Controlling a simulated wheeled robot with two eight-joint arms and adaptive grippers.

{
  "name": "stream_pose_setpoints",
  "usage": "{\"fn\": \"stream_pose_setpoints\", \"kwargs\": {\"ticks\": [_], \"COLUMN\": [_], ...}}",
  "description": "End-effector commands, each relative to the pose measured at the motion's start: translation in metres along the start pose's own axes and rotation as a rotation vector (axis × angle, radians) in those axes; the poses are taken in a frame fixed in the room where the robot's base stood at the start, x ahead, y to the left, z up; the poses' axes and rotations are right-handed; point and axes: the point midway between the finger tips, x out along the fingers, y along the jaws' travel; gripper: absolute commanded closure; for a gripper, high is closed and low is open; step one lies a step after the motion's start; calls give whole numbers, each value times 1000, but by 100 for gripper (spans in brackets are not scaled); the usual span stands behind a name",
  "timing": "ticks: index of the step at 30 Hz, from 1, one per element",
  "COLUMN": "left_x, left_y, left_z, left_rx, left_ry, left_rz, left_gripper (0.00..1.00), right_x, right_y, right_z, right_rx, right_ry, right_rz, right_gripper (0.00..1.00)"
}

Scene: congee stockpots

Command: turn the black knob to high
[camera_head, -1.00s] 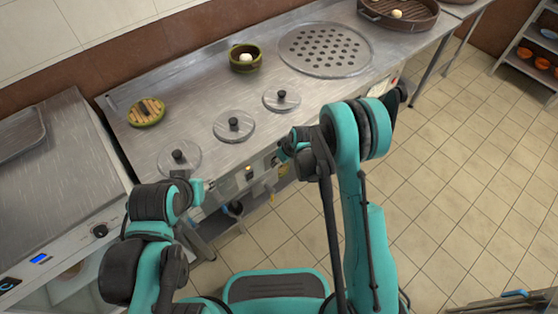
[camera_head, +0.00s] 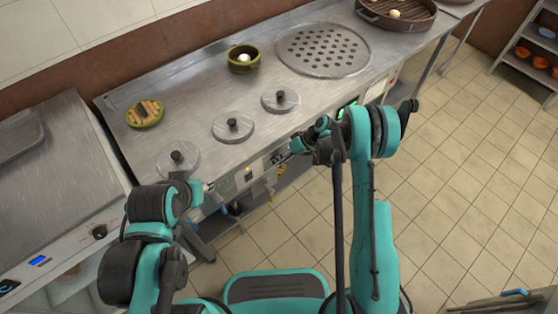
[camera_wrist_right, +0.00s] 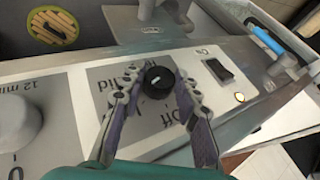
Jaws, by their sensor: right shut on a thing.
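The black knob (camera_wrist_right: 158,80) sits on a grey label on the front panel, with a white mark on its face. The words "Off" and "ild" show beside it; other lettering is partly hidden. My right gripper (camera_wrist_right: 159,88) has a finger on each side of the knob and is shut on it. In the head view my right gripper (camera_head: 300,145) is at the counter's front panel, and I cannot make out the knob there. My left gripper (camera_head: 208,187) is at the counter's front edge at left; its fingers are too small to read.
In the wrist view a white dial (camera_wrist_right: 18,122) is left of the knob and a black switch (camera_wrist_right: 219,69) is right of it. Lidded pots (camera_head: 233,126) are set in the counter (camera_head: 200,93). Another black knob (camera_head: 99,231) is on the left appliance.

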Motion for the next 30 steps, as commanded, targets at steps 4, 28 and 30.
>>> {"fn": "stream_pose_setpoints", "kwargs": {"ticks": [4,28,30], "left_x": [0,0,0], "left_y": [0,0,0], "left_z": [0,0,0], "left_rx": [0,0,0], "left_ry": [0,0,0], "left_rz": [0,0,0], "left_gripper": [60,60,60], "right_x": [0,0,0], "right_y": [1,1,1], "right_z": [0,0,0], "right_rx": [22,37,37], "right_ry": [4,6,6], "right_rz": [-51,-88,-88], "right_gripper": [98,48,48]}}
